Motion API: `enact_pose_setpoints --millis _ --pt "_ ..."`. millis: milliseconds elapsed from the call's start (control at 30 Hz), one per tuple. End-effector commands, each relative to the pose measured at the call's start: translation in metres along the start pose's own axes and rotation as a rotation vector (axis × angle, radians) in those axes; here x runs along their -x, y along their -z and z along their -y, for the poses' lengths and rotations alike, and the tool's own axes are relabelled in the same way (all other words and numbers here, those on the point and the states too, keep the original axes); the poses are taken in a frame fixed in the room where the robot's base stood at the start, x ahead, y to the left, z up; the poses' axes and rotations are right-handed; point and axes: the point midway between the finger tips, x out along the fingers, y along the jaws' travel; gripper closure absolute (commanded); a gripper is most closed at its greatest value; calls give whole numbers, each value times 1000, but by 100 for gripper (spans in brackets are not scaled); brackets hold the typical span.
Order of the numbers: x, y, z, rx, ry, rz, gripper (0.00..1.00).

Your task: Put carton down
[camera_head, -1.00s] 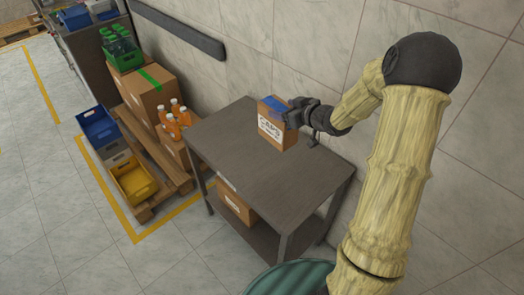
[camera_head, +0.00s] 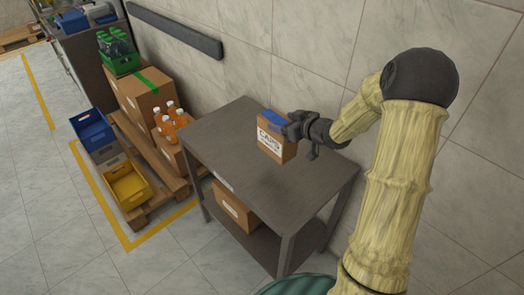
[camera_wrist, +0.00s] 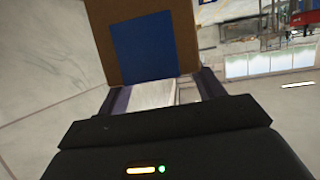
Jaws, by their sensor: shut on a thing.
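The carton (camera_head: 274,140) is a small brown box with a white label on its front and blue on its top. It is upright at the table's far side, near the wall. My gripper (camera_head: 290,127) is shut on it from the right. In the wrist view the carton (camera_wrist: 102,42) with its blue patch stands between the two fingers (camera_wrist: 160,95). The grey metal table (camera_head: 240,170) is under it. I cannot tell for sure whether the carton's base touches the tabletop.
The front and left of the tabletop are clear. Another brown box (camera_head: 235,207) sits on the lower shelf. A pallet (camera_head: 165,170) left of the table holds boxes and orange bottles (camera_head: 172,123). The wall (camera_head: 300,60) is close behind.

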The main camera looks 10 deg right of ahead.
Motion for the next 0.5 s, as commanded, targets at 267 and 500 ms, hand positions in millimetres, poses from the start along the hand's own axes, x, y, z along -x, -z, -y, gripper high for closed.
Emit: enact_pose_setpoints --millis 267,500 --pt "-8 -20 0 -5 1 1 98" --pt "-22 -55 0 -3 -1 -1 98"
